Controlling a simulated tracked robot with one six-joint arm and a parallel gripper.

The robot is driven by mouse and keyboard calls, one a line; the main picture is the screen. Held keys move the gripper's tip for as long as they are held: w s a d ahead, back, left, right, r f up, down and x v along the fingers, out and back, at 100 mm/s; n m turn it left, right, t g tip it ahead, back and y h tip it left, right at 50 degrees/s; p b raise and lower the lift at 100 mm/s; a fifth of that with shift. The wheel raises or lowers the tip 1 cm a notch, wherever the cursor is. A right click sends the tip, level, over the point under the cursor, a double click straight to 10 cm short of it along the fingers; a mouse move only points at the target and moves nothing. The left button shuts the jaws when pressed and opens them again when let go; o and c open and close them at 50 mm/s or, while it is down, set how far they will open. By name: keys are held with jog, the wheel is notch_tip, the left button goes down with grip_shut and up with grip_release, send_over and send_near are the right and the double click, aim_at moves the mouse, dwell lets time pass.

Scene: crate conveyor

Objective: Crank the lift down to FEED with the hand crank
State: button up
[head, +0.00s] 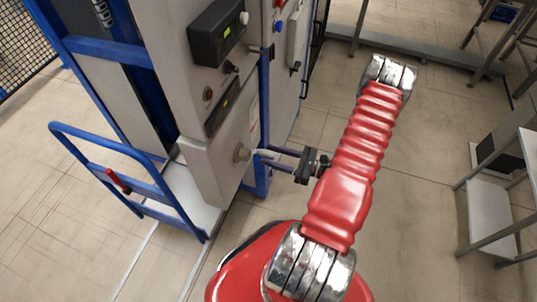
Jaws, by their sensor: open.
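The lift cabinet (205,165) is a grey metal housing beside a blue frame (105,50). A round metal crank hub (242,153) sticks out low on its right-hand face. A pale bar, which looks like part of the hand crank (262,153), reaches from near the hub towards my gripper. My gripper (272,159) is open, its dark fingers pointing left at the crank. The fingertips are close around or beside the pale bar; I cannot tell which, or whether they touch. No FEED mark is readable.
A black display box (217,32) and a smaller panel (222,106) sit above the hub. A blue-railed platform (185,195) with a red-gripped lever (118,181) stands left. A grey bench (490,215) is at right. The floor (420,180) between is clear.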

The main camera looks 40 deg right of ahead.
jog(key=shift+x, duration=0.8)
jog(key=shift+c, duration=0.5)
grip_shut()
